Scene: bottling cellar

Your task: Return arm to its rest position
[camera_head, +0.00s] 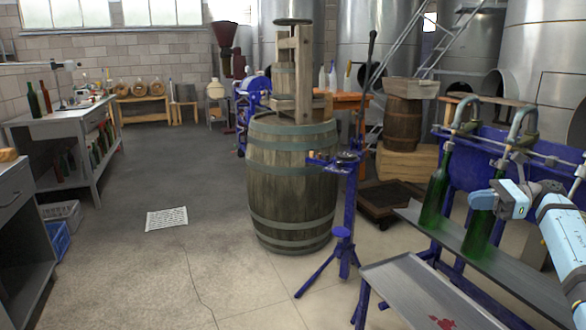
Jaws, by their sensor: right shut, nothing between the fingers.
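My right arm (562,232) comes in from the right edge. Its right gripper (474,199) points left in front of the bottling machine (470,164) and is shut and empty. A green bottle (477,236) stands upright just behind and below the gripper, which hides part of its upper body. Whether they touch cannot be told. Another green bottle (434,200) stands upright to the left, under a filling spout (461,112). Both stand on the machine's grey shelf (520,280). My left gripper is not in view.
A metal tray (408,282) with a red stain lies in front of the shelf. A blue stand (346,215) and large wooden barrel (290,185) stand mid-view. Grey benches (85,120) line the left. A paper sheet (166,218) lies on the otherwise open floor at left.

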